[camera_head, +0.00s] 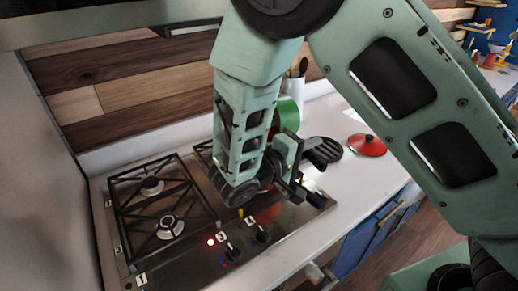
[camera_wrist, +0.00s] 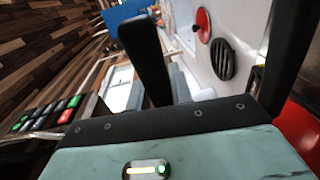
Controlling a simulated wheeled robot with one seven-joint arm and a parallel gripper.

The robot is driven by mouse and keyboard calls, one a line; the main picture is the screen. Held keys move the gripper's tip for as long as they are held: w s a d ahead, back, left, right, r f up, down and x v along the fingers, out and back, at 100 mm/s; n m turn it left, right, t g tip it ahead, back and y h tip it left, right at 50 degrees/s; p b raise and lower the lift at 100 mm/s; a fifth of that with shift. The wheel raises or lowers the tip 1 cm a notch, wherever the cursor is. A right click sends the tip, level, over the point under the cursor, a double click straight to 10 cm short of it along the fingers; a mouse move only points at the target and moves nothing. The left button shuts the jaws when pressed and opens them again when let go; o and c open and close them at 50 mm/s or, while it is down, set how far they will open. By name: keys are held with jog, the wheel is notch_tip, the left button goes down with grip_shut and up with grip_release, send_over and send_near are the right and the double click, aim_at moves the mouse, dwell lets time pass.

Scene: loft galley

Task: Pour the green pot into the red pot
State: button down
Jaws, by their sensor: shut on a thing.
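The green pot (camera_head: 288,115) shows in the head view behind my arm, just beyond my gripper (camera_head: 300,165); the arm hides much of it. My gripper is shut on what seems to be the green pot's handle, but the grip itself is largely hidden. Its dark fingers also show in the wrist view, where I cannot make out the green pot. A red curved surface, apparently the red pot (camera_wrist: 300,130), is close at the lower right of the wrist view. In the head view my arm hides most of the red pot. I cannot tell what either pot contains.
A gas hob (camera_head: 128,235) with black grates and knobs lies left of and under my arm. A red lid (camera_head: 366,145) and a black slotted trivet (camera_head: 329,150) lie on the white counter (camera_head: 352,185), clear at its front right. A wood-plank wall (camera_head: 120,85) stands behind.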

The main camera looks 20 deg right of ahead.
jog(key=shift+s+a+r+t+h+b, duration=0.15)
jog(key=shift+a+t+h+b, duration=0.35)
jog(key=shift+h+b, duration=0.7)
dwell(0.6)
jog(key=w+d+f+g+y+p, duration=0.2)
jog(key=d+y+p, duration=0.4)
jog(key=y+p, duration=0.3)
jog(key=w+d+f+g+y+p, duration=0.2)
jog(key=d+f+g+y+p, duration=0.2)
jog(key=d+y+p, duration=0.3)
jog(key=shift+w+d+f+y+p, duration=0.25)
jog(key=shift+f+y+p, duration=0.4)
jog(key=shift+y+p, duration=0.4)
jog(key=shift+g, duration=0.3)
